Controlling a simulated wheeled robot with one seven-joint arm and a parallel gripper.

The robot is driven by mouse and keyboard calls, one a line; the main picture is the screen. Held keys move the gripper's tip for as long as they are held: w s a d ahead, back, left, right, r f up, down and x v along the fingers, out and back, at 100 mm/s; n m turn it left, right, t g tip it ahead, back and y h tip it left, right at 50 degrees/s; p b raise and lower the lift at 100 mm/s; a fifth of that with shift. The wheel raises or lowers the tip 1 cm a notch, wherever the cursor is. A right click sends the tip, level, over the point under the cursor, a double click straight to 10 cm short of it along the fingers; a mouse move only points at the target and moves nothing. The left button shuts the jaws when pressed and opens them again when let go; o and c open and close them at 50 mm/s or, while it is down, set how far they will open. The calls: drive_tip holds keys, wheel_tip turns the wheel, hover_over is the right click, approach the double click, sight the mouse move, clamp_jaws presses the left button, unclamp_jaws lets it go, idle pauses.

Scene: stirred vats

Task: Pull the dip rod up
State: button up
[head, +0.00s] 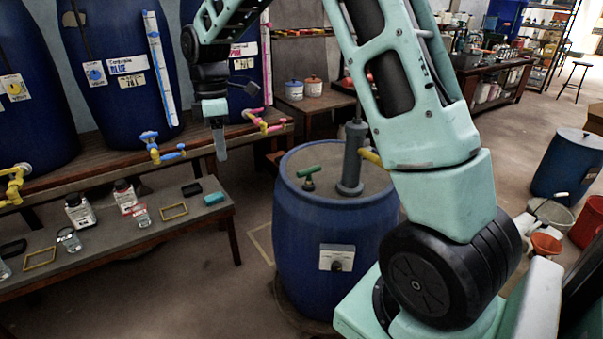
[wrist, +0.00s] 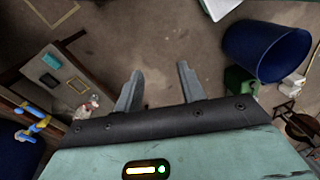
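A blue drum (head: 325,240) stands on the floor in the middle of the head view. A short rod with a green T-shaped handle (head: 308,178) rises from the left of its grey lid; it looks like the dip rod, and its lower part is hidden. A grey pump-like post (head: 351,165) with a yellow arm stands beside it on the lid. My gripper (head: 219,148) hangs to the upper left of the drum, apart from the green handle. In the wrist view its two fingers (wrist: 158,85) are spread with nothing between them, over bare floor.
Large blue vats (head: 118,75) with coloured taps line the back left. A low bench (head: 110,240) with bottles and small frames stands in front of them. My arm covers part of the drum's right side. Another blue barrel (head: 568,165) and buckets stand at the right.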

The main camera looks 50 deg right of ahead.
drive_tip(key=w+d+f+n, duration=0.15)
drive_tip(key=w+d, duration=0.25)
drive_tip(key=d, duration=1.2)
drive_tip(key=n+g, duration=0.1)
approach(305, 173)
drive_tip(key=x, duration=0.3)
drive_tip(key=p+x, duration=0.1)
drive_tip(key=x, duration=0.6)
drive_tip(key=shift+w+d+f+p, duration=0.3)
drive_tip(key=shift+w+d+p, duration=0.05)
drive_tip(key=shift+d, duration=0.05)
